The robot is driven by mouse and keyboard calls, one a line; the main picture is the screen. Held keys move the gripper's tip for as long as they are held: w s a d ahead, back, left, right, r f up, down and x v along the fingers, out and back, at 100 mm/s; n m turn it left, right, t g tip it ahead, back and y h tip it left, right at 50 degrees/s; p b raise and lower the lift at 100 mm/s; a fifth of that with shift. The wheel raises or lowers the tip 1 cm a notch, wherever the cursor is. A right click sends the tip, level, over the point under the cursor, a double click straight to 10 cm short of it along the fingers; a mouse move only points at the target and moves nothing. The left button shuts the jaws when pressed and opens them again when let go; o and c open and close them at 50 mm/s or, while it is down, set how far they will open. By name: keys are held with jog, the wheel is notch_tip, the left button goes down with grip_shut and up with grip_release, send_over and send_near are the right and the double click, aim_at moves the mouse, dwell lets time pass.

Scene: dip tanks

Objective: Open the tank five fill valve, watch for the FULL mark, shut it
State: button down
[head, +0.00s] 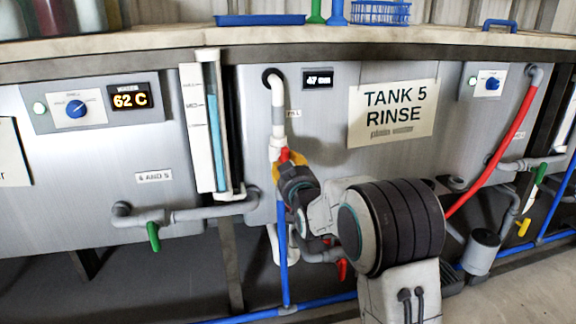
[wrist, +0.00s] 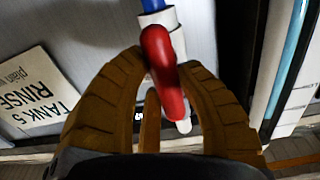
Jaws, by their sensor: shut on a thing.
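The tank five fill valve has a red handle (wrist: 163,72) on a white pipe (head: 278,112) running down the front of tank five (head: 335,150). My gripper (head: 290,160) is shut on this handle, with one brown-yellow finger on each side in the wrist view (wrist: 168,68). There the handle looks roughly in line with the pipe; its exact turn is hard to tell. The sight gauge (head: 219,75) stands at the left of tank five. Its blue column (head: 216,140) tops out between two marks on the white scale plate (head: 190,125); their lettering is too blurred to read surely.
A sign (head: 394,112) reads TANK 5 RINSE. A small display (head: 318,80) seems to read 47 cm. Green-handled (head: 153,236) and red-handled (head: 342,269) valves sit low nearby. A red hose (head: 492,160) hangs right. The counter (head: 400,40) runs above the tanks.

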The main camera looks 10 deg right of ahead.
jog(key=shift+a+r, duration=0.1)
jog(key=shift+a, duration=0.05)
jog(key=c, duration=0.8)
grip_release()
jog(key=shift+c, duration=0.2)
jog(key=s, duration=1.2)
jog(key=s+r+g+p, duration=1.4)
jog(key=s+r+p, duration=1.6)
jog(key=p, duration=1.2)
jog(key=shift+s+a+r+g, duration=0.2)
jog(key=shift+s+r+g, duration=0.1)
jog(key=shift+s, duration=0.85)
